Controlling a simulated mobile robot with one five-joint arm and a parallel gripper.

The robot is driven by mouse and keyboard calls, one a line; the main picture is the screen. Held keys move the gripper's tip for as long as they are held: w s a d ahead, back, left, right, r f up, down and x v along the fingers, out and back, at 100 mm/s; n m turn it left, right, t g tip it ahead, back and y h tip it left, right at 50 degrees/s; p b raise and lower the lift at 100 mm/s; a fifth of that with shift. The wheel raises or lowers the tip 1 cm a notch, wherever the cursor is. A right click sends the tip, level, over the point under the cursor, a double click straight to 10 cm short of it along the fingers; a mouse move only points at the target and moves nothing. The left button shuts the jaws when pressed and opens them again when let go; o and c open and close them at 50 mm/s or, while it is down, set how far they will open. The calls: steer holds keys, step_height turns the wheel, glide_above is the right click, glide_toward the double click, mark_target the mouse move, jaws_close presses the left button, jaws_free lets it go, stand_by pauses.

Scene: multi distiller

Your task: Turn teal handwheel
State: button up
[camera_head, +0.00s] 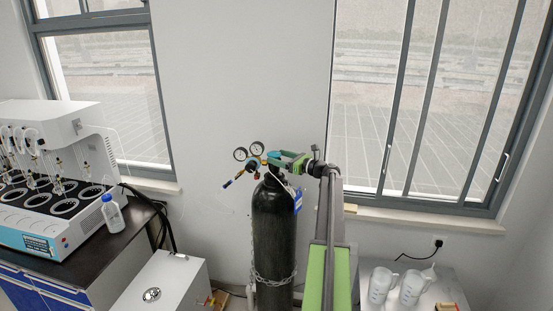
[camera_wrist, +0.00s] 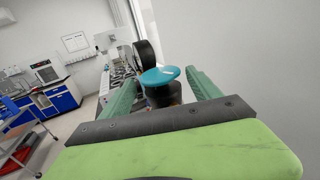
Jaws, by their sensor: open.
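The teal handwheel (camera_wrist: 160,75) is a round disc on top of a dark valve stem, and in the wrist view it sits between the two green fingers of my gripper (camera_wrist: 163,88). The fingers are open, with a gap visible on both sides of the wheel. In the head view my gripper (camera_head: 285,158) reaches leftward at the top of a black gas cylinder (camera_head: 273,235). There the handwheel is mostly hidden by the fingers. A regulator with two gauges (camera_head: 248,152) is attached at the left of the valve.
A white distiller (camera_head: 50,180) stands on a dark bench at the left. A white box (camera_head: 165,285) is on the floor left of the cylinder. A chain (camera_head: 273,280) wraps the cylinder. White jugs (camera_head: 395,287) stand on a surface at the right.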

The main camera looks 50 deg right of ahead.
steer(key=shift+w, duration=0.5)
steer(key=shift+c, duration=0.4)
